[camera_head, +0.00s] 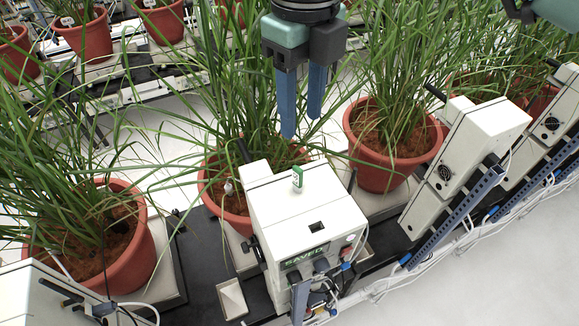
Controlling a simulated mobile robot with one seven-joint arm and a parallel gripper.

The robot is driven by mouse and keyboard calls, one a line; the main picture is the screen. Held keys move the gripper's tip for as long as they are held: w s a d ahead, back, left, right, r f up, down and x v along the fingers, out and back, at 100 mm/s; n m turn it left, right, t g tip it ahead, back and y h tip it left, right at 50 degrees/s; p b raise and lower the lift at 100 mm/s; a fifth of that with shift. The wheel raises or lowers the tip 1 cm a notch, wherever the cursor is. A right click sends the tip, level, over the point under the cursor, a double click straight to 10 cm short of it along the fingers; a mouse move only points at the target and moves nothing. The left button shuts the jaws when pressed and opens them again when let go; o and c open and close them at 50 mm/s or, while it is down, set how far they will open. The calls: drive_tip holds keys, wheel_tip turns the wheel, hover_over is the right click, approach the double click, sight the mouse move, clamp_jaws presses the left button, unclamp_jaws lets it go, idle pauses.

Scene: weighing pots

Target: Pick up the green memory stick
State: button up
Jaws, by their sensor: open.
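The green memory stick (297,176) stands upright on top of the white box-shaped device (300,207), near its back edge. It is small, green with a pale part. My gripper (301,128) hangs above and slightly behind it in the picture, fingers pointing down. Its two blue fingers are apart with nothing between them. The gripper does not touch the stick.
Potted grasses in red pots stand around the device, one pot (391,146) to the right and one (97,240) to the left. Long leaves spread near my gripper. More white devices (466,160) stand at right. Cables run along the floor (440,290).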

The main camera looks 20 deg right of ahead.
sight(298, 168)
wheel_tip(298, 168, down, 13)
drive_tip(key=b, duration=0.8)
drive_tip(key=shift+w+a, duration=0.1)
drive_tip(key=shift+w, duration=0.05)
drive_tip(key=shift+r, duration=0.15)
drive_tip(key=shift+c, duration=0.2)
clamp_jaws()
